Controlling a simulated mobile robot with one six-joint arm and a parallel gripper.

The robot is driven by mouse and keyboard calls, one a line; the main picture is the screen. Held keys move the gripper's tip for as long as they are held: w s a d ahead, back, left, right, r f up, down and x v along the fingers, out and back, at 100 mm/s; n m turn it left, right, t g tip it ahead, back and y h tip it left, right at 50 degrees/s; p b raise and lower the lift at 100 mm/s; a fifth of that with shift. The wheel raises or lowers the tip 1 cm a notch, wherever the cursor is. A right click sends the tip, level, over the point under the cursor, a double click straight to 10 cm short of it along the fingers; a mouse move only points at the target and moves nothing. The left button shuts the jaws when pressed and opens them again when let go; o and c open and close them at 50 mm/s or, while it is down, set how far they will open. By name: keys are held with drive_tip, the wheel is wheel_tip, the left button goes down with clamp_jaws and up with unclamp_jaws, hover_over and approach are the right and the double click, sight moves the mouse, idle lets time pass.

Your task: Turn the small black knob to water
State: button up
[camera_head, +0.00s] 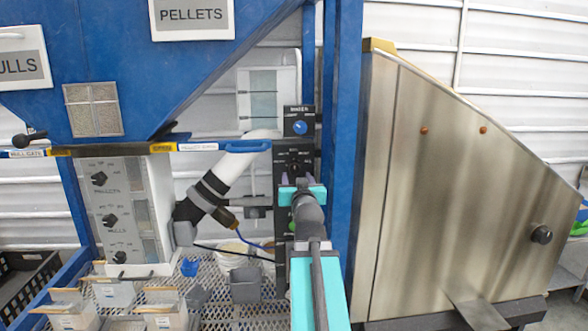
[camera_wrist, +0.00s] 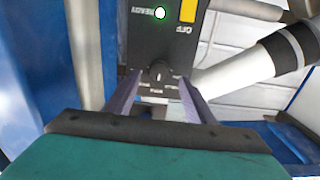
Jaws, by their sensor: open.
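A small black knob (camera_wrist: 158,72) sits on a dark control panel (camera_wrist: 140,45) in the wrist view, with small white lettering around it that I cannot read surely. In the head view the panel (camera_head: 307,152) is a narrow dark upright strip, with my gripper (camera_head: 298,182) in front of its lower part. My gripper (camera_wrist: 157,80) is open, one finger on each side of the knob. A gap shows between the knob and each finger, and I cannot tell whether the tips reach past its face.
A green READY light (camera_wrist: 159,13) glows on the panel. A mixer box with a blue button (camera_head: 300,127) is above. A white panel with several black knobs (camera_head: 110,220) stands left. A blue post (camera_head: 342,120) and a steel hopper (camera_head: 450,200) stand right.

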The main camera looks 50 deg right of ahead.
sight(294, 170)
drive_tip(key=shift+w+d+r+p, duration=0.2)
drive_tip(key=shift+w+d+p, duration=0.4)
drive_tip(key=shift+p, duration=1.5)
drive_tip(key=w+p, duration=0.1)
drive_tip(key=p, duration=0.2)
drive_tip(key=shift+d+p, duration=0.3)
drive_tip(key=shift+p, duration=0.1)
drive_tip(key=shift+f+x, duration=0.2)
drive_tip(key=shift+x, duration=1.2)
drive_tip(key=c, duration=0.9)
drive_tip(key=shift+a, duration=0.35)
drive_tip(key=shift+c, duration=0.8)
drive_tip(key=shift+d, duration=0.3)
